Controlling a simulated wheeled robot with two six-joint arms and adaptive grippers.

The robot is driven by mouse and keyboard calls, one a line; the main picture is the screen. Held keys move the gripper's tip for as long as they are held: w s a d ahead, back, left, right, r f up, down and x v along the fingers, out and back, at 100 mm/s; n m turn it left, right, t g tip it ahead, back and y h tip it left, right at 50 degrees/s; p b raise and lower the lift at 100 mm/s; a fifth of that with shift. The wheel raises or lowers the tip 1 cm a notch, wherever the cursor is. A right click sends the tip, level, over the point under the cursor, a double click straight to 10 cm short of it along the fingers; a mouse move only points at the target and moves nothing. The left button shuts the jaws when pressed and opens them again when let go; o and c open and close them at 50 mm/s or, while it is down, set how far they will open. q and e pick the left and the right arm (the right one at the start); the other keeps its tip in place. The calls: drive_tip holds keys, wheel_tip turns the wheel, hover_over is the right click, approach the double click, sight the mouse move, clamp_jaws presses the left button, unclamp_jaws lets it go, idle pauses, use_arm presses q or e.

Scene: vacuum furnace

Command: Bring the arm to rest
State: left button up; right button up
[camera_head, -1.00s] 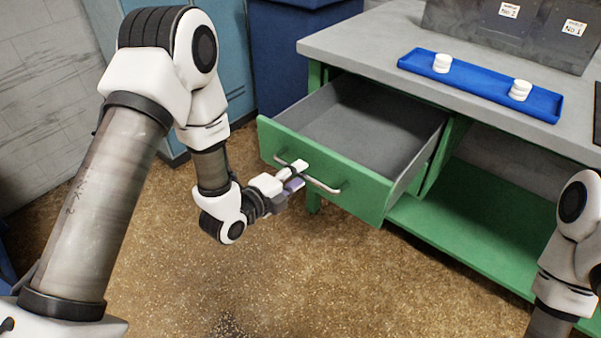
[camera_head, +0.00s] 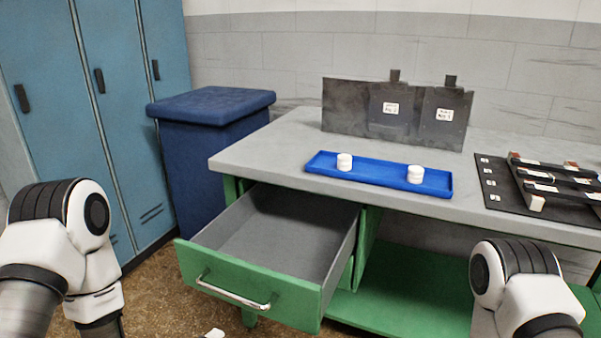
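My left arm (camera_head: 75,235) is at the lower left, folded down beside the open drawer. Its gripper is mostly below the picture. A small white tip (camera_head: 214,333) at the bottom edge may be part of it, and its opening cannot be judged. My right arm (camera_head: 515,285) is at the lower right, with its gripper out of view. The green drawer (camera_head: 250,285) stands pulled out and looks empty, and nothing touches its metal handle (camera_head: 232,292).
A blue tray (camera_head: 380,172) with two white round stacks lies on the grey bench top (camera_head: 275,150). Dark panels (camera_head: 395,115) stand behind it. A black mat (camera_head: 500,190) with several parts is at the right. A blue bin (camera_head: 212,140) and lockers (camera_head: 100,90) stand left.

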use_arm(q)
drive_tip(key=s+f+n+g+y, duration=0.2)
drive_tip(key=s+f+n+g, duration=0.25)
drive_tip(key=s+f, duration=0.55)
drive_tip(key=s+a+f+n+g+y, duration=0.2)
drive_tip(key=s+f+n+g, duration=0.2)
drive_tip(key=s+n, duration=0.4)
drive_tip(key=s+a+f+n+g+y, duration=0.1)
drive_tip(key=s+a+f+n+g, duration=0.3)
drive_tip(key=n, duration=0.6)
wheel_tip(320, 180, up, 16)
drive_tip(key=s+d+p, duration=0.1)
drive_tip(key=p, duration=1.5)
drive_tip(key=shift+d, duration=0.25)
